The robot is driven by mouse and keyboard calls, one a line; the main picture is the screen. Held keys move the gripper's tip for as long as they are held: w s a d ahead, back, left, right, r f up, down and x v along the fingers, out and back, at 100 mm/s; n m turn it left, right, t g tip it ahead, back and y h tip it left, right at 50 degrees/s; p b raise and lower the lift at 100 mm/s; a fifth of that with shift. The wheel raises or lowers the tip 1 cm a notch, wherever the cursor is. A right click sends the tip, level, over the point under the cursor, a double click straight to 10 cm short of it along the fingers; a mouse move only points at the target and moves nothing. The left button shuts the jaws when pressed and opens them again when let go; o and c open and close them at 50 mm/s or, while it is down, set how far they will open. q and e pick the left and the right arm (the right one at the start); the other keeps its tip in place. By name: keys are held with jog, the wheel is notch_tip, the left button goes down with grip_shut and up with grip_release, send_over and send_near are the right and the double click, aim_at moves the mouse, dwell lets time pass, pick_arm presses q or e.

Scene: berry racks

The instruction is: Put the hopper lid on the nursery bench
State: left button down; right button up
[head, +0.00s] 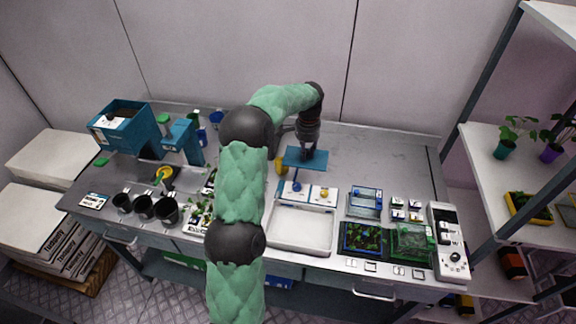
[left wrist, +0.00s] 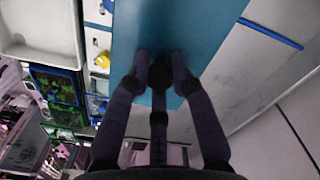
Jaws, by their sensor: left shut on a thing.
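The hopper lid (head: 303,160) is a flat teal-blue plate. My left gripper (head: 307,150) is shut on it and holds it over the middle of the grey nursery bench (head: 385,155), behind the white tray. In the left wrist view the lid (left wrist: 185,30) spreads out past the fingertips of my left gripper (left wrist: 160,68). I cannot tell exactly how high the lid is above the bench top. A teal hopper (head: 150,133) with an open top and dark contents stands at the bench's left end. My right gripper is not in view.
A white tray (head: 301,242) stands at the bench front, with planted trays (head: 363,238) and a white panel with knobs (head: 449,243) to its right. Black pots (head: 167,211) and a teal device (head: 183,141) are to the left. The bench's back right is clear.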

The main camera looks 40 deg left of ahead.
pick_arm(q)
jog(key=shift+w+d+f, duration=0.1)
jog(key=shift+w+d, duration=0.1)
jog(key=shift+w, duration=0.05)
jog(key=w+d+f, duration=0.1)
jog(key=w+f, duration=0.1)
jog(key=w, duration=0.1)
jog(key=w+d+f, duration=0.1)
jog(key=w+f, duration=0.2)
jog(key=w, duration=0.1)
jog(key=w+d+f, duration=0.1)
jog(key=w+f, duration=0.1)
jog(key=w, duration=0.1)
jog(key=shift+w+d+f+b, duration=0.3)
jog(key=shift+w+f+b, duration=0.05)
jog(key=shift+w+d+f, duration=0.25)
jog(key=shift+w+f, duration=0.45)
jog(key=shift+f, duration=0.1)
jog(key=shift+f+b, duration=0.3)
jog(key=shift+f, duration=1.3)
jog(key=shift+f, duration=0.15)
jog(key=c, duration=1.1)
grip_release()
